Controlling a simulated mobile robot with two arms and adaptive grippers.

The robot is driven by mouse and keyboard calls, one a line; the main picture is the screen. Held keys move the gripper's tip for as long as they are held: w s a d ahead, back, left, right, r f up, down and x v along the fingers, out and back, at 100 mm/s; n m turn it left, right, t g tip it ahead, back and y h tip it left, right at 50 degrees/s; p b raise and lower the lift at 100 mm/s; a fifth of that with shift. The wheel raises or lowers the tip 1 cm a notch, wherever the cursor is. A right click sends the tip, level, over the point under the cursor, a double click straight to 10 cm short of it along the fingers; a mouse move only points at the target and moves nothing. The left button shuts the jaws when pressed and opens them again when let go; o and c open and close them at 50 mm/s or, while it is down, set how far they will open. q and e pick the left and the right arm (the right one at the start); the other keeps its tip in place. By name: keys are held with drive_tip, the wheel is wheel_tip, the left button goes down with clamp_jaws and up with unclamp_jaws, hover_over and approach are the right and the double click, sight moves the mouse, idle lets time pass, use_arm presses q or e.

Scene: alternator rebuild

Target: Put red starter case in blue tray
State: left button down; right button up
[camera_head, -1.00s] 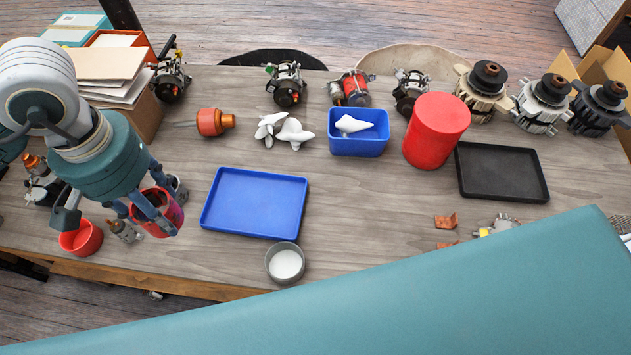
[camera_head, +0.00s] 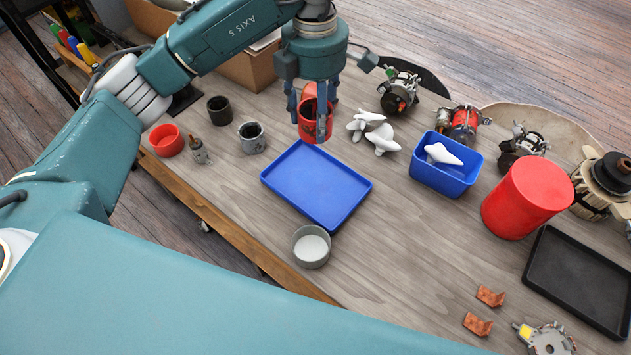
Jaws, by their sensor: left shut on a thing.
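The red starter case (camera_head: 309,106) is an open red cylinder, held upright between the fingers of my left gripper (camera_head: 308,122). It is at the far edge of the flat blue tray (camera_head: 316,185); I cannot tell how high above the table it is. The tray is empty, its far corner partly behind the case and fingers. The fingers partly hide the case. My right gripper is not in view.
A grey cup of white stuff (camera_head: 311,247) stands at the tray's near edge. White pieces (camera_head: 378,135) lie beyond its right side. A blue bin (camera_head: 447,165) and a large red cylinder (camera_head: 527,198) stand farther right. A black tray (camera_head: 580,280) lies at right.

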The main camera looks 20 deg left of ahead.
use_arm(q)
wheel_tip(320, 180, down, 15)
drive_tip(key=p, duration=0.3)
wheel_tip(320, 180, down, 4)
drive_tip(key=shift+f+p, duration=0.1)
drive_tip(key=shift+p, duration=0.5)
drive_tip(key=shift+f, duration=0.15)
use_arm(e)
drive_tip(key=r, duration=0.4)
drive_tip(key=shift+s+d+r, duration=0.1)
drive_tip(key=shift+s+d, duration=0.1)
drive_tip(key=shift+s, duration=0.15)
use_arm(q)
drive_tip(key=shift+f, duration=0.1)
drive_tip(key=shift+f, duration=0.1)
drive_tip(key=c, duration=0.8)
unclamp_jaws()
drive_tip(key=shift+o, duration=0.2)
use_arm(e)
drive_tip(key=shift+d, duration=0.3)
